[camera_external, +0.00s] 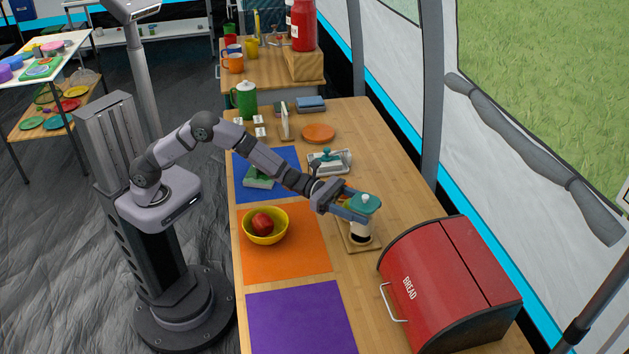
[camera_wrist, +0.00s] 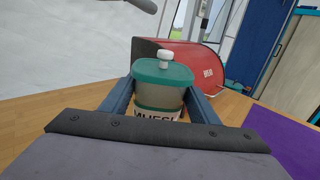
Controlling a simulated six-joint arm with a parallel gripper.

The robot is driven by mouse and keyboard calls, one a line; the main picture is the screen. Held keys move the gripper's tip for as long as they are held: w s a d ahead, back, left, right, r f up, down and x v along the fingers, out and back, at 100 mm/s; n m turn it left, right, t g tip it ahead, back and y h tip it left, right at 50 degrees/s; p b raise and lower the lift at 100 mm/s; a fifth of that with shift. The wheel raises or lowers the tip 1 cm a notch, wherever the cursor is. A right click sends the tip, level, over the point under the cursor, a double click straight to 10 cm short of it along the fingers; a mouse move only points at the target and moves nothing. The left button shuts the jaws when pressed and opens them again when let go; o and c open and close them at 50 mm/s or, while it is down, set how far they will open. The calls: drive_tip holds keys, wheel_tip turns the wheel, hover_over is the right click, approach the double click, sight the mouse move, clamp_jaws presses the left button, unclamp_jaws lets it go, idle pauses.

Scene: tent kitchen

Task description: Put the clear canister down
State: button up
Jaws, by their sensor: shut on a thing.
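The clear canister (camera_external: 361,227) has a teal lid with a white knob and a pale label with dark lettering. My gripper (camera_external: 357,207) is shut on it near the lid, beside the red bread box. In the wrist view the canister (camera_wrist: 160,92) is upright between the two blue fingers (camera_wrist: 160,102). Its lower part is hidden by my gripper there. In the external view its base is over or on a small wooden board (camera_external: 350,247); I cannot tell whether it touches.
The red bread box (camera_external: 445,285) stands close at the right. A yellow bowl (camera_external: 265,238) with a red fruit sits on the orange mat (camera_external: 300,270). The purple mat (camera_external: 300,320) is empty. A blue mat (camera_external: 290,158) and a grey tray (camera_external: 343,158) lie farther back.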

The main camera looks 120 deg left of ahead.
drive_tip(key=shift+f, duration=1.2)
drive_tip(key=shift+f, duration=0.1)
drive_tip(key=o, duration=1.4)
drive_tip(key=shift+f, duration=0.15)
drive_tip(key=shift+r, duration=0.2)
drive_tip(key=shift+s+f, duration=0.15)
drive_tip(key=shift+s, duration=0.15)
drive_tip(key=s, duration=1.1)
drive_tip(key=shift+s+b, duration=0.25)
drive_tip(key=shift+b, duration=0.1)
